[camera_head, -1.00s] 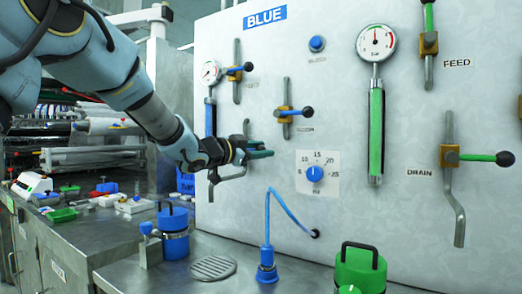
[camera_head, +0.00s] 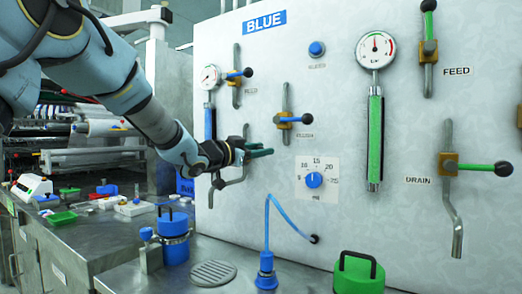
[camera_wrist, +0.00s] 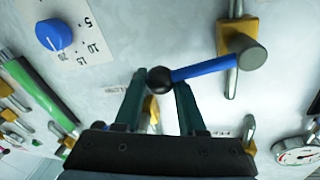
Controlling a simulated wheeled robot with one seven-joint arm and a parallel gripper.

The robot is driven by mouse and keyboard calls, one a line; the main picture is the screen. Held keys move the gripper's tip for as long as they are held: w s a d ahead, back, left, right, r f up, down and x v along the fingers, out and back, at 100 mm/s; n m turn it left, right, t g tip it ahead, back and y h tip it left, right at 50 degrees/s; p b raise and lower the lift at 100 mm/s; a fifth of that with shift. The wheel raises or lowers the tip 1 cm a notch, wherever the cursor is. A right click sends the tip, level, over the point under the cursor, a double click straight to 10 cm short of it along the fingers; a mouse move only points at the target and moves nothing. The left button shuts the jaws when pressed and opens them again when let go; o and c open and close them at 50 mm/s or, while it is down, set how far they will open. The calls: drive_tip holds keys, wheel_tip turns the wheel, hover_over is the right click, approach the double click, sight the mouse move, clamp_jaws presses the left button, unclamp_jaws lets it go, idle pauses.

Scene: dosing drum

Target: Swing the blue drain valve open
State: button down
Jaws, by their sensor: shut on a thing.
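In the head view my gripper (camera_head: 266,152) is at the lower left of the panel, in front of the blue drain valve, whose bent outlet pipe (camera_head: 232,182) shows below it. The wrist view shows the drain valve's yellow body (camera_wrist: 234,38) and blue lever (camera_wrist: 203,69), which runs sideways across its pipe to a black knob (camera_wrist: 160,80). The two dark green fingers of my gripper (camera_wrist: 160,92) are shut on the lever's knob end. In the head view my gripper hides the lever and most of the valve body.
Another blue-lever valve (camera_head: 285,119) sits just up and right of my gripper, and a dial (camera_head: 314,180) lower right. A bent blue tube (camera_head: 268,225) rises from the bench below. A blue canister (camera_head: 173,240) and a floor grate (camera_head: 213,272) lie on the bench.

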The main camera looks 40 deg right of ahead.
drive_tip(key=r+n+p, duration=0.1)
drive_tip(key=w+r+n+p, duration=0.1)
drive_tip(key=n, duration=0.1)
drive_tip(key=shift+w+a+r, duration=0.2)
drive_tip(key=shift+w+r, duration=0.05)
drive_tip(key=shift+w, duration=0.05)
drive_tip(key=n+p, duration=0.1)
drive_tip(key=w+r+n+t, duration=0.1)
drive_tip(key=r+n+p, duration=0.1)
drive_tip(key=n, duration=0.1)
drive_tip(key=shift+w+a+t+h+p, duration=0.25)
drive_tip(key=shift+w+t+h+p, duration=0.05)
drive_tip(key=shift+h, duration=0.1)
drive_tip(key=w+n, duration=0.1)
drive_tip(key=r+n+p, duration=0.1)
drive_tip(key=n, duration=0.1)
drive_tip(key=shift+w+a+n+t, duration=0.2)
drive_tip(key=shift+w+n+t, duration=0.1)
drive_tip(key=shift+w, duration=0.05)
drive_tip(key=shift+w+a+n+p, duration=0.15)
drive_tip(key=shift+w+n+p, duration=0.35)
drive_tip(key=shift+n, duration=0.3)
drive_tip(key=c, duration=0.7)
unclamp_jaws()
drive_tip(key=shift+f, duration=0.1)
drive_tip(key=shift+o, duration=0.9)
drive_tip(key=shift+s, duration=0.1)
drive_tip(key=shift+s+r, duration=0.1)
drive_tip(key=shift+r, duration=0.15)
